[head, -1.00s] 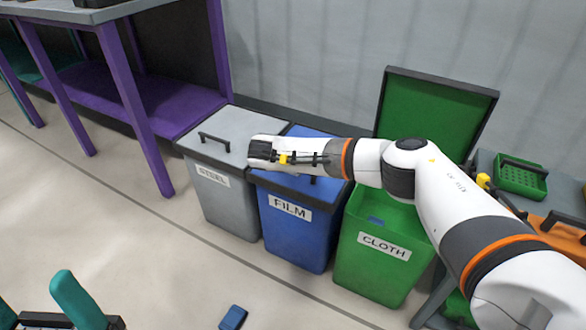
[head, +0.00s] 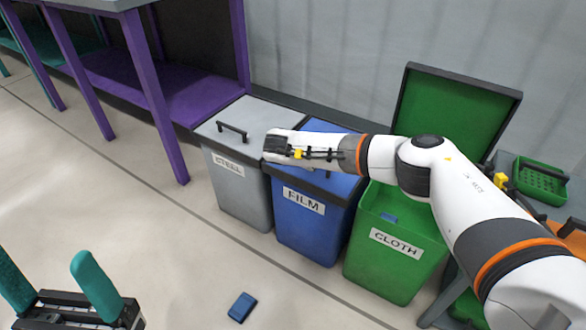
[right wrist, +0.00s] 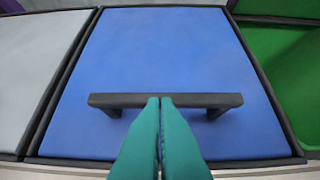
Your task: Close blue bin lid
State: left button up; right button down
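The blue bin (head: 310,237), labelled FILM, stands between a grey bin and a green bin. Its blue lid (head: 337,186) lies flat and down on the bin; my right arm covers part of it in the head view. In the right wrist view the lid (right wrist: 160,45) fills the middle, with a dark bar handle (right wrist: 215,100) across it. My right gripper (right wrist: 160,101) has its teal fingers pressed together, tips overlapping the handle's middle; I cannot tell whether they touch it. My left gripper (head: 48,258) is open and empty at the lower left, away from the bins.
The grey bin (head: 238,195) has its lid down. The green CLOTH bin (head: 395,258) is open, its lid (head: 455,115) raised at the wall. A small blue block (head: 242,307) lies on the floor. A purple-legged table (head: 155,95) stands left. The front floor is mostly clear.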

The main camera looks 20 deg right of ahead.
notch_tip(320, 180, up, 4)
jog(key=p, duration=0.3)
pick_arm(q)
jog(key=w+d+f+g+y+p, duration=0.1)
jog(key=w+f+g+y, duration=0.2)
jog(key=w+f+g, duration=0.6)
jog(key=w+g, duration=0.2)
jog(key=shift+w+d+m+g, duration=0.3)
jog(key=shift+d, duration=0.05)
pick_arm(e)
jog(key=s+a+f, duration=0.3)
jog(key=s+a, duration=0.3)
jog(key=a, duration=0.1)
jog(key=shift+f, duration=0.25)
